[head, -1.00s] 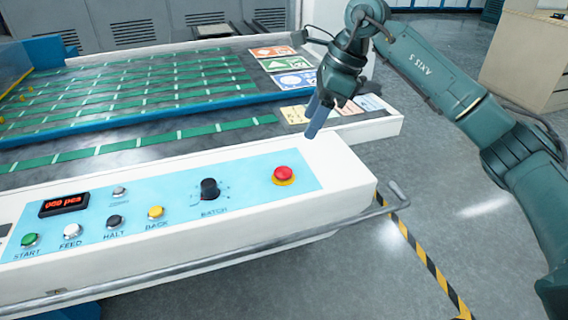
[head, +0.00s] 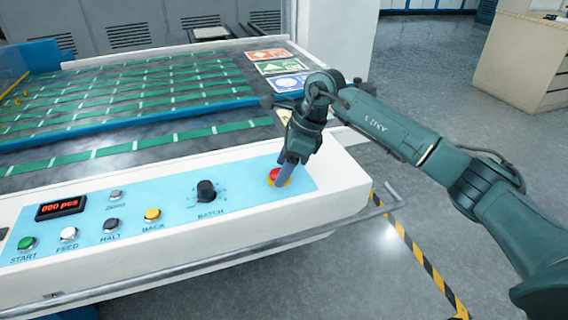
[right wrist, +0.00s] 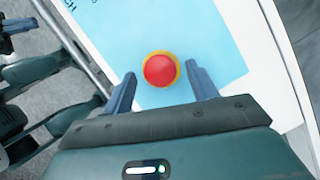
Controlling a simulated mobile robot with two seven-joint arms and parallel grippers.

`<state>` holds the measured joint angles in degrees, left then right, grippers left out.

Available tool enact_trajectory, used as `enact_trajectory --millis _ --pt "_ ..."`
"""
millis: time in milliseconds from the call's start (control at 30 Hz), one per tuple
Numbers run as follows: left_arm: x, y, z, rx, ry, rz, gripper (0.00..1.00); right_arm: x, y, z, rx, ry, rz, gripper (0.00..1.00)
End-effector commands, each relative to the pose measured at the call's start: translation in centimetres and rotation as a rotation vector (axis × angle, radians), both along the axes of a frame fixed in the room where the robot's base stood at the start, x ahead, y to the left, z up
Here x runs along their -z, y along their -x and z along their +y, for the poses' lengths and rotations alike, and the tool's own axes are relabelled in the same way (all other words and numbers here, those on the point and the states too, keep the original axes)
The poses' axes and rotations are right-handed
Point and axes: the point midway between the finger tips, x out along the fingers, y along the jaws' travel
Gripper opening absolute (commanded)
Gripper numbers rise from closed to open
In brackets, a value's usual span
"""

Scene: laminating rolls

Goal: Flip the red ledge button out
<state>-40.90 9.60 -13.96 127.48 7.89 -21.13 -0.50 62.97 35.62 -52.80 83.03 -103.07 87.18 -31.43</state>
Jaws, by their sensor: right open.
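The red button (head: 275,174) with its yellow collar sits at the right end of the light-blue control panel (head: 240,195) on the white ledge. In the head view my right gripper (head: 284,176) is over it and hides part of it. In the right wrist view the red button (right wrist: 160,70) shows whole, between and just beyond the open fingertips of my right gripper (right wrist: 162,82). Nothing is between the fingers close to the palm. I cannot tell from these views whether the fingertips touch the collar.
To the left on the panel are a black batch knob (head: 206,191), a yellow button (head: 152,215), more small buttons and a red-lit display (head: 61,207). A metal rail (head: 330,223) runs along the ledge's front. Green belts (head: 130,95) lie behind.

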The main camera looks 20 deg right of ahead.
Motion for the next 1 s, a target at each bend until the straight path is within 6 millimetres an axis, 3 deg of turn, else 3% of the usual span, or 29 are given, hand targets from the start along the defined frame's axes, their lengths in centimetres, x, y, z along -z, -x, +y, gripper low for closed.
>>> enact_trajectory --millis 100,800,1000 --pt "0.05 0.00 0.00 0.000 0.000 0.001 0.00 0.00 0.01 0.00 0.000 0.000 0.000 0.56" --pt "0.07 -0.02 -0.01 0.000 0.000 0.001 0.00 -0.07 0.00 -0.02 0.000 0.000 0.000 0.00" --pt "-0.22 -0.02 -0.02 -0.001 0.001 0.003 0.00 -0.99 -0.05 -0.06 0.000 0.001 -0.003 0.00"
